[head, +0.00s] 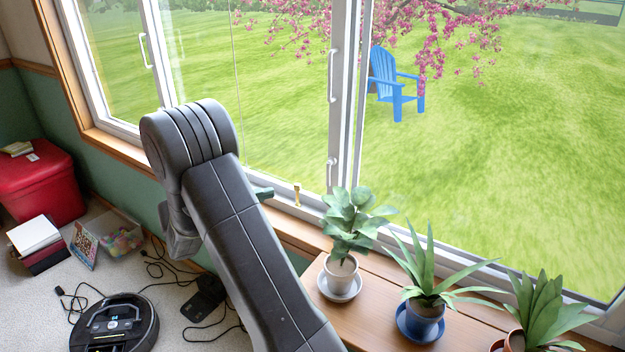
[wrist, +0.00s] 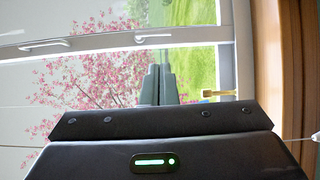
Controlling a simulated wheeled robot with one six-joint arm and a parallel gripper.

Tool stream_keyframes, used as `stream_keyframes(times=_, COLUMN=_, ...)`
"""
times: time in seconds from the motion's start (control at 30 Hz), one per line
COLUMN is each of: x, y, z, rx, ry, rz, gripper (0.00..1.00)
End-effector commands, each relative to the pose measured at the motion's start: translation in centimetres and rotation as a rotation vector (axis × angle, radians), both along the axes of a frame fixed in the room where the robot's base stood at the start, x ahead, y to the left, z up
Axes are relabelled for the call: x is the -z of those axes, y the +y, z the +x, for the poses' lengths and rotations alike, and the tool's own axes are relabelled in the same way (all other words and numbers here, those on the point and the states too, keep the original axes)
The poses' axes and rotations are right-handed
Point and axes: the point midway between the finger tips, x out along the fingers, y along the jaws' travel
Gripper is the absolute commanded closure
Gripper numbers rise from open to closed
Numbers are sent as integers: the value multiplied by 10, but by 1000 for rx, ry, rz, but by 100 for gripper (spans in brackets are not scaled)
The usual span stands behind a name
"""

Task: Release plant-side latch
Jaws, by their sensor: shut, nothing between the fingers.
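Two white latch handles sit on the window's middle upright. The lower one (head: 331,172) is just above the plants and the upper one (head: 332,76) is higher up. In the wrist view, turned sideways, the lower handle (wrist: 155,38) and the upper handle (wrist: 45,45) lie beyond the fingers. I cannot tell for sure which is the plant-side latch; the lower is nearer the plants. My gripper (head: 263,192) is left of the lower handle, apart from it, its tip partly hidden behind my arm. In the wrist view my gripper (wrist: 160,70) is shut and empty.
A brass fitting (head: 297,194) stands on the sill right of my gripper. A leafy plant in a white pot (head: 342,275), a blue pot (head: 421,322) and a terracotta pot (head: 515,342) stand on the wooden bench (head: 377,322). A robot vacuum (head: 115,322) and cables lie on the floor.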

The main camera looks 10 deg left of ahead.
Motion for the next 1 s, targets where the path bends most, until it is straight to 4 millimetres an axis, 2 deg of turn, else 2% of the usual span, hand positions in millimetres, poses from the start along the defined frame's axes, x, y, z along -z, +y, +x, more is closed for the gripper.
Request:
stream_keyframes(times=0.27, x=0, y=-1, z=0, rx=1, ry=1, rz=1, gripper=100)
stream_keyframes(times=0.43, x=0, y=-11, z=7, rx=4, ry=1, rz=2, gripper=100)
stream_keyframes(times=0.8, x=0, y=-72, z=51, rx=7, ry=0, rz=2, gripper=100)
stream_keyframes(times=1.0, x=0, y=-99, z=71, rx=4, ry=1, rz=2, gripper=100)
